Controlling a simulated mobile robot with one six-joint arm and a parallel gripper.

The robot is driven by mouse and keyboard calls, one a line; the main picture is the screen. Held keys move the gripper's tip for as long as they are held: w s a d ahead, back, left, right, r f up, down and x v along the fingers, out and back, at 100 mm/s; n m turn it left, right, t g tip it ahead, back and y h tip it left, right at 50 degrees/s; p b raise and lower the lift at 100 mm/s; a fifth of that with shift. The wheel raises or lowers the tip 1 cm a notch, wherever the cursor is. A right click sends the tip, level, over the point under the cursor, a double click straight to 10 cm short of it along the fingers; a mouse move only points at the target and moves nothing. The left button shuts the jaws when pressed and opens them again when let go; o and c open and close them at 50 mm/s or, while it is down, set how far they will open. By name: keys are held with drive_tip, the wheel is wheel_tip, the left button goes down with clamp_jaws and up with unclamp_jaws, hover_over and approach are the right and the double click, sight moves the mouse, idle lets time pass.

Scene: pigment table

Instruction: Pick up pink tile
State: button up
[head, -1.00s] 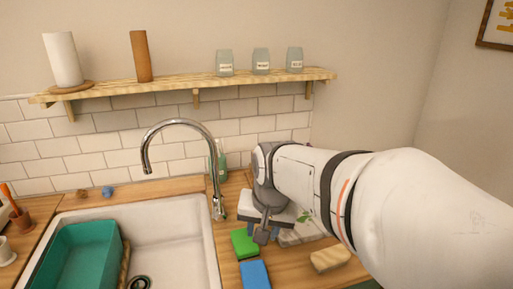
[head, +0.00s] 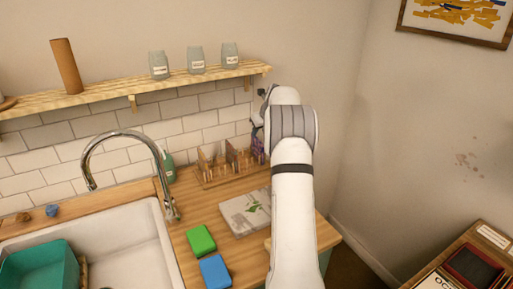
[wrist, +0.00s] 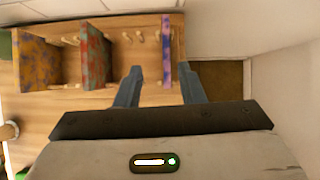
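No plainly pink tile shows. My gripper (wrist: 160,88) is open. Its two fingers point toward the rack, with the purple-and-orange tile's near edge ahead of the gap between them. I cannot tell whether they touch it. In the head view the rack (head: 212,181) stands against the tiled wall, its right end partly hidden by my arm.
A grey-white board with a leaf print (head: 243,213), a green block (head: 200,239) and a blue block (head: 214,271) lie on the counter. The sink (head: 128,246) and tap (head: 172,192) are left. A shelf (head: 105,95) with jars hangs above the rack. The right wall is close.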

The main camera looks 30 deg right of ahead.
sight(257, 138)
drive_tip(key=shift+w+d+f, duration=0.2)
drive_tip(key=shift+d+f, duration=0.1)
drive_tip(key=shift+d, duration=0.1)
drive_tip(key=shift+m, duration=0.3)
drive_tip(key=p+x, duration=0.2)
drive_tip(key=x, duration=0.5)
drive_tip(key=shift+w+d+f, duration=0.1)
drive_tip(key=shift+f, duration=0.1)
clamp_jaws()
